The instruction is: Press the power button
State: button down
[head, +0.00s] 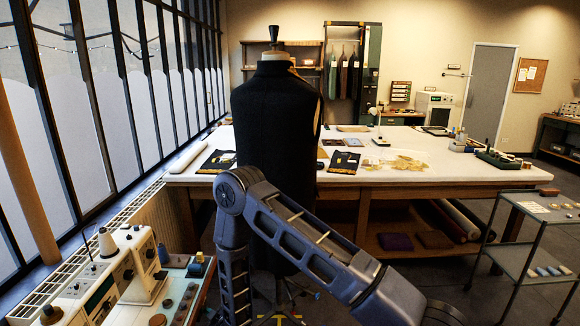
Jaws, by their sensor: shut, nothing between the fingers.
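No power button can be told apart for sure at this size. A white sewing machine (140,262) with dark knobs and small controls stands at the lower left. A white boxy appliance (434,108) stands on the back counter, with a dark front panel too small to read. My arm crosses the lower middle of the view, with its grey elbow in front of the dress form. My gripper is out of view, so its place relative to any button is hidden.
A black-clad dress form (275,110) stands in the middle, before a large white-topped table (460,170) with cloth, papers and a lamp. A metal trolley (520,260) stands at the right. Windows line the left. Some floor shows between the table and the trolley.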

dwell(0.4)
jog(key=shift+d, duration=0.8)
jog(key=d, duration=0.6)
dwell(0.4)
